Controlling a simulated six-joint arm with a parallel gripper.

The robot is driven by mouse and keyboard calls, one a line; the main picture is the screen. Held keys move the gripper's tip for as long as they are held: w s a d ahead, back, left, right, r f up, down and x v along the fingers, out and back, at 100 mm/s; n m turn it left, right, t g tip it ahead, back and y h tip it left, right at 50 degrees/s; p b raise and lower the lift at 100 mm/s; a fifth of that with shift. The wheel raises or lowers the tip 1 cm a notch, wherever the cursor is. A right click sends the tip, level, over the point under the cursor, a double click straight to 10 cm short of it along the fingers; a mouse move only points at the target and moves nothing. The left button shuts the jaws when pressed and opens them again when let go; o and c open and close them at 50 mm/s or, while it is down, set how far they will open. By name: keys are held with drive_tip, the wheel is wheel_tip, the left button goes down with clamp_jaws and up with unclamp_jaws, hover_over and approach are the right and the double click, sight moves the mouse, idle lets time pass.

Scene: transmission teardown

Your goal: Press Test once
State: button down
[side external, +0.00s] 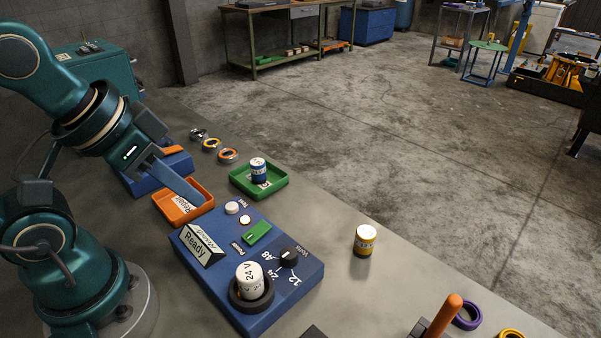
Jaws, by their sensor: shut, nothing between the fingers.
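The blue test panel (213,283) lies on the bench. A white round button (232,207) sits at its far end beside the word Test. The tilted display (196,245) reads Ready. A white cell marked 24 V (249,277) stands upright in the panel's black ring socket. The black Volts dial (288,258) has marks 12, 24 and 48. A green Power switch (257,232) sits between. My gripper (200,203) is shut and empty, above the orange tray and left of the Test button, apart from it.
The orange tray (164,206) lies below my gripper. A green tray (279,184) holds a blue-and-white cell (258,170). A yellow-and-white cell (365,240) stands alone to the right. Several rings lie behind; an orange handle (443,317) rises at the front.

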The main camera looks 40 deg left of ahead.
drive_tip(key=d+n+g+h, duration=0.2)
drive_tip(key=d+n, duration=0.1)
drive_tip(key=n+t+h, duration=0.2)
drive_tip(key=n+h, duration=0.4)
drive_tip(key=n, duration=0.7)
hover_over(232, 208)
drive_tip(key=a, duration=0.1)
drive_tip(key=shift+s+a+f+y, duration=0.1)
drive_tip(key=shift+a+f+y, duration=0.2)
drive_tip(key=shift+a, duration=0.1)
drive_tip(key=shift+f, duration=4.35)
drive_tip(key=shift+f, duration=0.1)
drive_tip(key=shift+f, duration=0.3)
